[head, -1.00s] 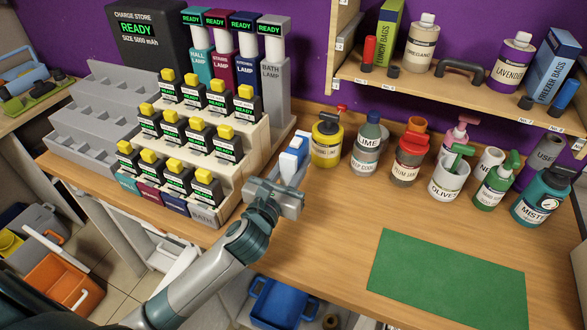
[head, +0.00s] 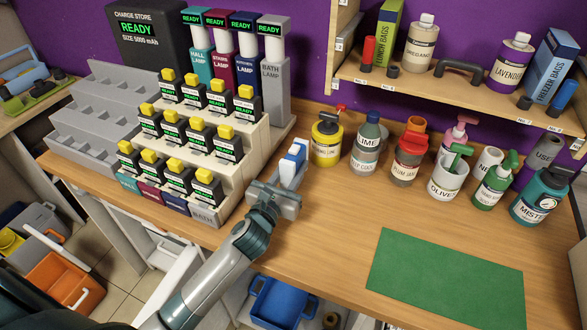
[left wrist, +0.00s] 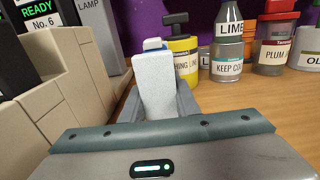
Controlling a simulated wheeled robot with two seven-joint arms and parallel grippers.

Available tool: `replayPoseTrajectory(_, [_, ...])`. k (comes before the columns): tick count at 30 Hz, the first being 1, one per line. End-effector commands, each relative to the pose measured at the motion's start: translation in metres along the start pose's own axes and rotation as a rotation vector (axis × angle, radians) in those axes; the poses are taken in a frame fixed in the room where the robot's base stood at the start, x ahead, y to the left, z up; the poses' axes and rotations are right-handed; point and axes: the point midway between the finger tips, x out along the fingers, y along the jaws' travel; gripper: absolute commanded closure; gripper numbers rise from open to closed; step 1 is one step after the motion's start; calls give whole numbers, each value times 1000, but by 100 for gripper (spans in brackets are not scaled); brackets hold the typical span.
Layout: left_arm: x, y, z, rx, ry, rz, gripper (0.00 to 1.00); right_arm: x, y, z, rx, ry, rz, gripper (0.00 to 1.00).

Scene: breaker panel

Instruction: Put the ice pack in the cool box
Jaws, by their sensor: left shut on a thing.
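The ice pack (head: 290,168) is a small white block with a blue part, upright between the stepped battery rack and the yellow bottle. My left gripper (head: 285,184) is shut on it at the counter's left part. In the left wrist view the pale face of the ice pack (left wrist: 156,85) stands between the two grey fingers (left wrist: 158,104). Its lower end is hidden by my gripper, so I cannot tell whether it touches the counter. An open blue bin (head: 275,304) sits below the counter edge; I cannot tell whether it is the cool box. My right gripper is not in view.
The stepped rack (head: 257,137) of batteries is close on the left. The yellow bottle (head: 326,145) and several other bottles stand behind and to the right. A green mat (head: 447,278) lies at the right front. An orange box (head: 68,284) stands low at the left.

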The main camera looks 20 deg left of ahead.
Motion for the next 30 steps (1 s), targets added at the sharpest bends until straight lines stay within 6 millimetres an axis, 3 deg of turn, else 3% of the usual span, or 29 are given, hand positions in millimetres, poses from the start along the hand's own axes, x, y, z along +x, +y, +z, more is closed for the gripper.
replayPoseTrajectory(16, [0,0,-11,2,-3,0,100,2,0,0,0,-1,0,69])
replayPoseTrajectory(17, [0,0,-11,1,-1,0,65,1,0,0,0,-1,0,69])
replayPoseTrajectory(18, [0,0,-11,1,-1,0,55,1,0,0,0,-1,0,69])
replayPoseTrajectory(30, [0,0,-8,1,-1,0,53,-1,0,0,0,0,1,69])
